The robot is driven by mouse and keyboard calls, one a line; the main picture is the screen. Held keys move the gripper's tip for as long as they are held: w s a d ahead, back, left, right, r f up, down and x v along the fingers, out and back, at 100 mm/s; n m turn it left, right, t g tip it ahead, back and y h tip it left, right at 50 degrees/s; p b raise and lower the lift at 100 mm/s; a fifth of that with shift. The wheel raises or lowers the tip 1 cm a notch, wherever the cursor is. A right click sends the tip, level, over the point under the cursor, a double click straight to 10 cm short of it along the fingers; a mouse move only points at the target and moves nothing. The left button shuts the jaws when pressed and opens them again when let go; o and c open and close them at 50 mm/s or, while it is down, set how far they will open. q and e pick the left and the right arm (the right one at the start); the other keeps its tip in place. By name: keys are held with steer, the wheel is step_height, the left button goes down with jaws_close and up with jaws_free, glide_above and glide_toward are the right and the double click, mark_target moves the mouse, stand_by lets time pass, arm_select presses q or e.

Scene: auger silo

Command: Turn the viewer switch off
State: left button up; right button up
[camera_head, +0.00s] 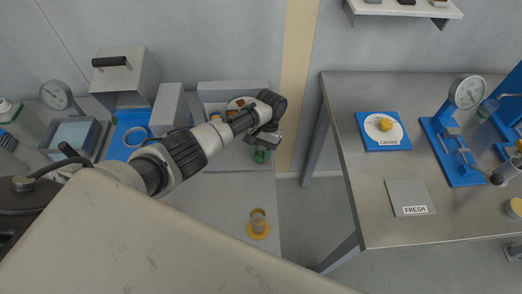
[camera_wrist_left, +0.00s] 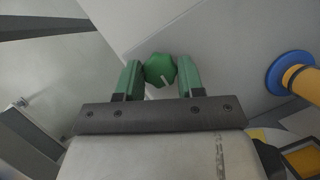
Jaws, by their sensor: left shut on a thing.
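The gripper is shut on the knob, one finger on each side. In the head view my left gripper (camera_head: 262,153) reaches to the front of a grey box (camera_head: 233,87) near the wall. The knob cannot be told apart from the green fingers there. My right gripper is not in view.
Left are a blue tray (camera_head: 116,140) and a dial gauge (camera_head: 57,95). A metal table (camera_head: 340,130) on the right, beyond a gap, holds CHOKE (camera_head: 368,141) and FRESH (camera_head: 400,190) plates.

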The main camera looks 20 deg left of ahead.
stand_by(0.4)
arm_select(q)
steer(key=o, duration=0.9)
steer(key=b+v, duration=0.1)
steer(key=v, duration=0.9)
steer(key=shift+w+d+r+b, duration=0.1)
steer(key=shift+w+r+b, duration=0.05)
steer(key=shift+r+b, duration=0.2)
